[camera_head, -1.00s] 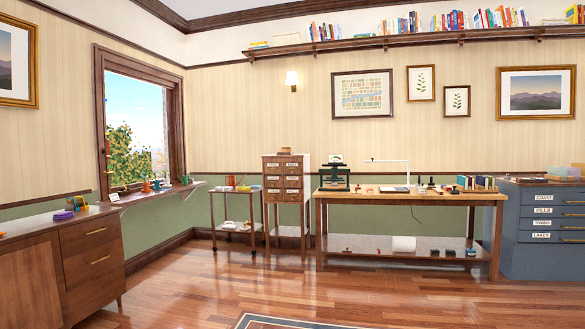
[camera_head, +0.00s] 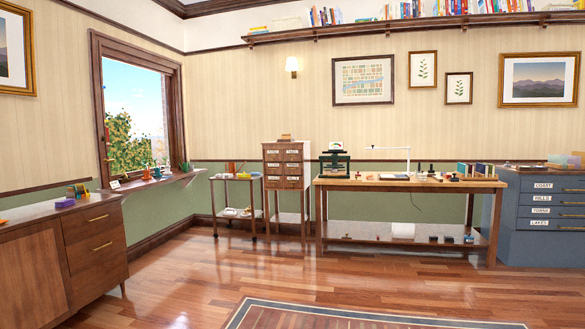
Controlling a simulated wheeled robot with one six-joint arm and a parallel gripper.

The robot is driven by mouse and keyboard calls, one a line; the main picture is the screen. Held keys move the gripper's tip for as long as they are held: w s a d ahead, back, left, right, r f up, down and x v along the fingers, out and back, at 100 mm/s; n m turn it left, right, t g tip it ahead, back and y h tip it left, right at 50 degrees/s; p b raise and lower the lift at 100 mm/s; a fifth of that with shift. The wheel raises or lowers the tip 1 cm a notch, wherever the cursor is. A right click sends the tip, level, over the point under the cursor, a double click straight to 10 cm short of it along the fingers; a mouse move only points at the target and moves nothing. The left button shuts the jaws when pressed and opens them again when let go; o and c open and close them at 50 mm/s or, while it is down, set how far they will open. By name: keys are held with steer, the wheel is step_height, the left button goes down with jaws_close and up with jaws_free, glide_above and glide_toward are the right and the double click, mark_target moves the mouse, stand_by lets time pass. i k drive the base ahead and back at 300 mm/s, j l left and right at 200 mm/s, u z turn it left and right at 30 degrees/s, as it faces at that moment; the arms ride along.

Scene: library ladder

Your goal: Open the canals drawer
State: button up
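A small wooden cabinet (camera_head: 286,167) on tall legs stands against the far wall, left of the long workbench. It has two columns of small drawers with pale labels, too small to read from here. The drawers look shut. A blue-grey flat-file cabinet (camera_head: 547,218) stands at the right edge with wide drawers labelled COAST, HILLS, TOWNS and LAKES, all looking shut. No label that I can read says canals. My gripper is not in view, and both cabinets are across the room.
A wooden workbench (camera_head: 408,184) with tools and a lamp stands right of the small cabinet. A small wheeled cart (camera_head: 236,178) stands left of it. A wooden sideboard (camera_head: 60,262) fills the left front. A flat rug (camera_head: 375,314) lies ahead; the wood floor is clear.

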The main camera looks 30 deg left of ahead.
mark_target(277, 180)
steer(key=i+j+u, duration=0.75)
steer(key=i+u, duration=0.4)
steer(key=i, duration=0.2)
steer(key=i+u, duration=0.15)
steer(key=i, duration=3.4)
steer(key=i+z, duration=0.3)
steer(key=i, duration=0.25)
steer(key=i+j+z, duration=0.35)
steer(key=i, duration=0.15)
steer(key=i+j+z, duration=0.3)
steer(key=i, duration=0.2)
steer(key=i+j+z, duration=0.35)
steer(key=i+j, duration=0.05)
steer(key=i, duration=0.1)
